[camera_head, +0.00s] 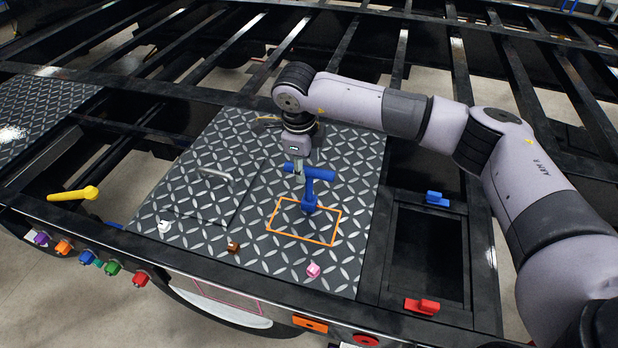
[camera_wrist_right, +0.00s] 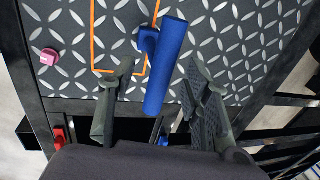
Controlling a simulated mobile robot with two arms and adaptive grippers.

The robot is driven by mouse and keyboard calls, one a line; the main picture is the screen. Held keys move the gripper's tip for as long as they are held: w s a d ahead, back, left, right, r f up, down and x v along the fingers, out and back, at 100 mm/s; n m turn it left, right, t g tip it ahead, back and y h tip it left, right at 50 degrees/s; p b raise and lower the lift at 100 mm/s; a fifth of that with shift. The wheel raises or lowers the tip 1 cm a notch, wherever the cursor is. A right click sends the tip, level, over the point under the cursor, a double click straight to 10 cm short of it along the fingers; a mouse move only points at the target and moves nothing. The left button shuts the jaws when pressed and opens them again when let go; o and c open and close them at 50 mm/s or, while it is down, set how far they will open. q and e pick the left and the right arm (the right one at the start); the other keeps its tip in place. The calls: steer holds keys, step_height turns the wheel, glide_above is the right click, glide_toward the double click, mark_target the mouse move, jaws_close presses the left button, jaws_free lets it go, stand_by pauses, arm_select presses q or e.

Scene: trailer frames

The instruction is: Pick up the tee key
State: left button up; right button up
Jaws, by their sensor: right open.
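The blue tee key (camera_head: 318,174) stands upright on the diamond plate, inside an orange outlined rectangle (camera_head: 335,226). Its crossbar is at the top and its stem runs down to the plate. My right gripper (camera_head: 297,166) is at the crossbar, its fingers partly hidden in the head view. In the right wrist view the tee key's bar (camera_wrist_right: 167,65) lies between the two open, spread fingers of the right gripper (camera_wrist_right: 160,92), with gaps visible on both sides. My left gripper does not show in either view.
A handle (camera_head: 215,175) is on the plate to the left. Small white (camera_head: 164,227), brown (camera_head: 233,246) and pink (camera_head: 313,270) pieces sit near the front. An open compartment (camera_head: 428,250) with blue and red latches is at right. Black frame beams surround the plate.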

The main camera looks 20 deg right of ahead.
mark_target(306, 168)
steer(key=f, duration=0.1)
steer(key=f+p, duration=0.1)
steer(key=w+f, duration=0.1)
steer(key=shift+d+f+p, duration=0.3)
steer(key=shift+d+f, duration=0.05)
steer(key=shift+f, duration=0.05)
steer(key=shift+c, duration=0.5)
